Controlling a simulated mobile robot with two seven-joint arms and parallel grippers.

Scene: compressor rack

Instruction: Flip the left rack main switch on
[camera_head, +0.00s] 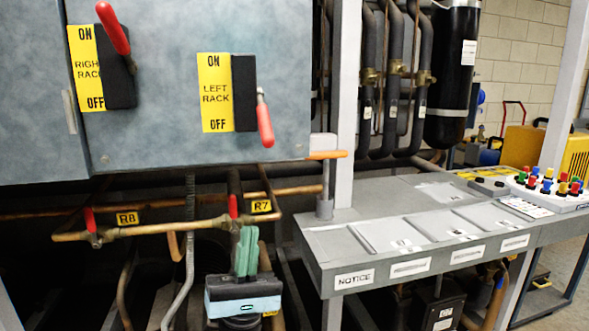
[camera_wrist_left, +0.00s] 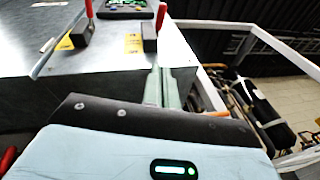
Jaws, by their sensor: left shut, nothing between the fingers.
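The left rack main switch is a black block (camera_head: 244,93) beside a yellow LEFT RACK label (camera_head: 215,93) on the grey-blue cabinet. Its red handle (camera_head: 265,125) points down, at the OFF end. In the left wrist view the red handle (camera_wrist_left: 161,15) shows at the top, beyond the fingers. My left gripper (camera_head: 247,230) points up below the cabinet's lower edge, under the switch and apart from it. Its green fingers are together with nothing between them; they also show in the left wrist view (camera_wrist_left: 161,75). My right gripper is not in view.
The right rack switch (camera_head: 117,80) has its red handle (camera_head: 113,28) up at ON. Copper pipes with red valve handles (camera_head: 233,206) run behind my left gripper. An orange-handled valve (camera_head: 326,155) and a grey post (camera_head: 346,100) stand to the right, beside a grey bench (camera_head: 345,245).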

